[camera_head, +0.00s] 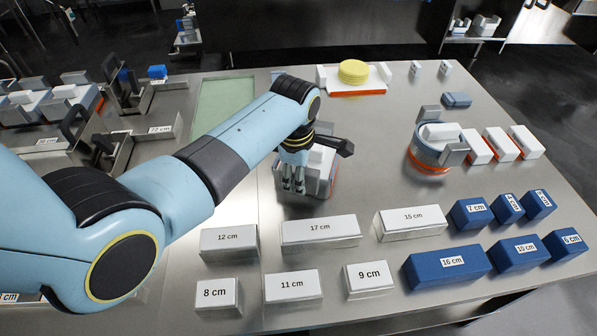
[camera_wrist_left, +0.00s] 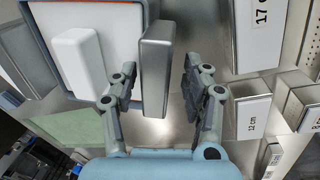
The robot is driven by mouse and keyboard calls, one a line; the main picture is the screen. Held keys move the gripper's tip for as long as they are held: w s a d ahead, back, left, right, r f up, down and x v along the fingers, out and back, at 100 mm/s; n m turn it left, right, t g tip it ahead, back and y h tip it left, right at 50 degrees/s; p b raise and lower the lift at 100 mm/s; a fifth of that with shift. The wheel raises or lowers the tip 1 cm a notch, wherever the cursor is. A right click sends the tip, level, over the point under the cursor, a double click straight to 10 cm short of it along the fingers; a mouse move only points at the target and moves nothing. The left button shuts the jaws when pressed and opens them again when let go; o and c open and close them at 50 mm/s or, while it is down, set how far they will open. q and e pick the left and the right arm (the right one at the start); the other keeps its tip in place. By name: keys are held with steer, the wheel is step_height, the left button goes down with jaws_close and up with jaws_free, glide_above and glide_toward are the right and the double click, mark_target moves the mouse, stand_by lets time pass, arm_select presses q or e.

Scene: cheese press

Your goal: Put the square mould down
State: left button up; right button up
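The square mould (camera_head: 325,172) has grey walls, an orange-red lower edge and a white block inside. It sits on the steel table, partly hidden by my left arm. In the left wrist view the mould (camera_wrist_left: 128,35) fills the upper left, with a grey upright handle block (camera_wrist_left: 155,65) at its side. My left gripper (camera_head: 293,188) points down at the mould's near left side. In the wrist view its fingers (camera_wrist_left: 162,105) are apart, one on each side of the handle, with a clear gap on the right. Contact on the left side cannot be told. My right gripper is out of view.
A round mould (camera_head: 432,155) stands to the right, with white-topped blocks (camera_head: 500,143) beside it. A yellow round (camera_head: 353,71) sits at the back. Labelled white blocks (camera_head: 320,231) and blue blocks (camera_head: 447,265) line the front. A green mat (camera_head: 222,103) lies left.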

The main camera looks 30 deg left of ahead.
arm_select(q)
steer(key=shift+r, duration=0.35)
step_height(320, 180, up, 11)
steer(key=s+p, duration=0.1)
steer(key=shift+s+d+r+p, duration=0.2)
steer(key=shift+s+d+p, duration=0.05)
steer(key=shift+p, duration=0.15)
